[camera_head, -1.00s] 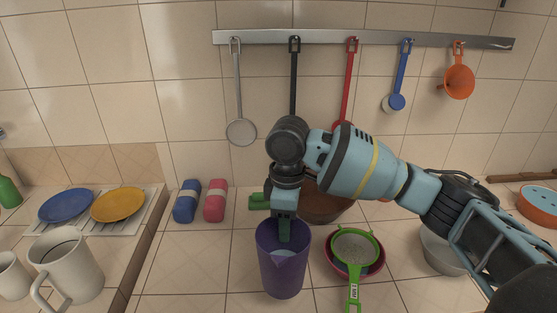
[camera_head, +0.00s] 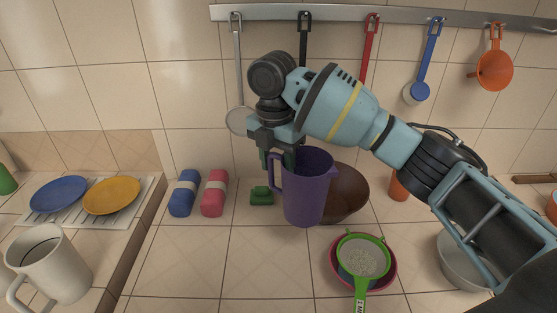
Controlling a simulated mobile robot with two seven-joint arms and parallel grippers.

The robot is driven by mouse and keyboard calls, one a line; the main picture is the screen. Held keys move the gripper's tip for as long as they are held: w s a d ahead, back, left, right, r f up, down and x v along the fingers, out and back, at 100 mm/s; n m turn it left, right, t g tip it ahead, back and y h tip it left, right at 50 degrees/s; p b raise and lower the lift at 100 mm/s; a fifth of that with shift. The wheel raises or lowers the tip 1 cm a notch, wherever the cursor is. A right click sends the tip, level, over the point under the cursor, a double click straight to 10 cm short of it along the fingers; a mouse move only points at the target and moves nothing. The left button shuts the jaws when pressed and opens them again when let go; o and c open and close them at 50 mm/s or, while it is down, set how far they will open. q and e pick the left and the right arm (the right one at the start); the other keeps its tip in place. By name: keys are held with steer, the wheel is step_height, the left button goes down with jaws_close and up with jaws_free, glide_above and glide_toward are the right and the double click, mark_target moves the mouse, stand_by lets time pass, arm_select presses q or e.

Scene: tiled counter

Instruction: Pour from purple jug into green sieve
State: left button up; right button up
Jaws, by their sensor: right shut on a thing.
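The purple jug (camera_head: 306,195) is upright near the middle of the head view, its handle on the left. My right gripper (camera_head: 279,158) is shut on the jug at its handle side, and the jug appears raised above the counter. The jug's contents cannot be seen from here. The green sieve (camera_head: 362,257) rests on a pink bowl (camera_head: 391,275) to the right of and nearer than the jug. Its green handle points toward the bottom edge. The jug is apart from the sieve. My left gripper is not in view.
A brown bowl (camera_head: 346,190) is behind the jug. A green sponge (camera_head: 262,196) lies left of it. A grey metal bowl (camera_head: 460,265) stands at right, partly behind my arm. A white mug (camera_head: 52,268) stands at front left. The front middle tiles are clear.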

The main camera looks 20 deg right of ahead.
mark_target(330, 170)
steer(key=shift+s+r, duration=0.1)
steer(key=shift+s, duration=0.05)
